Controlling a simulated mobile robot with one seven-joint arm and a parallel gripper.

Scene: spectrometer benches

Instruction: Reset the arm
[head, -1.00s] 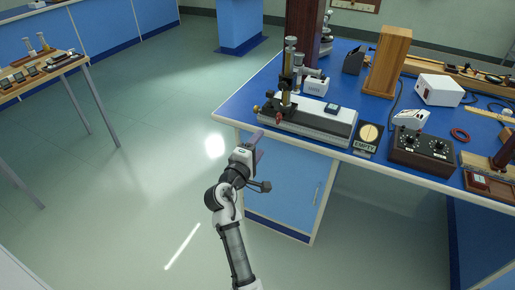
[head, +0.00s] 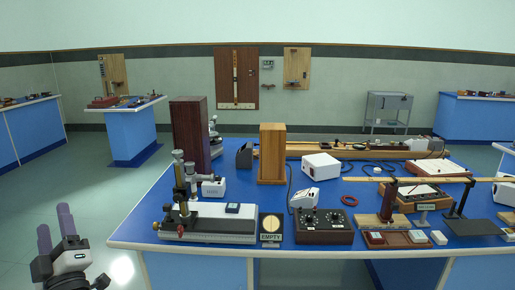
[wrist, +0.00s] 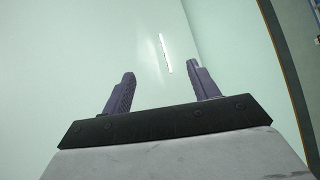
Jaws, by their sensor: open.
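My gripper (head: 56,230) shows at the lower left of the head view, beside the left end of the blue bench (head: 290,252) and apart from it. Its two purple fingers point upward, spread apart with nothing between them. In the wrist view the open fingers (wrist: 160,92) stand against a bare pale wall (wrist: 110,45) with a bright streak on it. Most of my arm below the gripper is out of the head view.
The bench carries a brass-and-white instrument (head: 215,222), a dark control box (head: 324,226), a wooden block (head: 272,153) and a dark wooden column (head: 190,140). A side bench (head: 130,135) stands behind. Open floor (head: 100,190) lies left of the bench.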

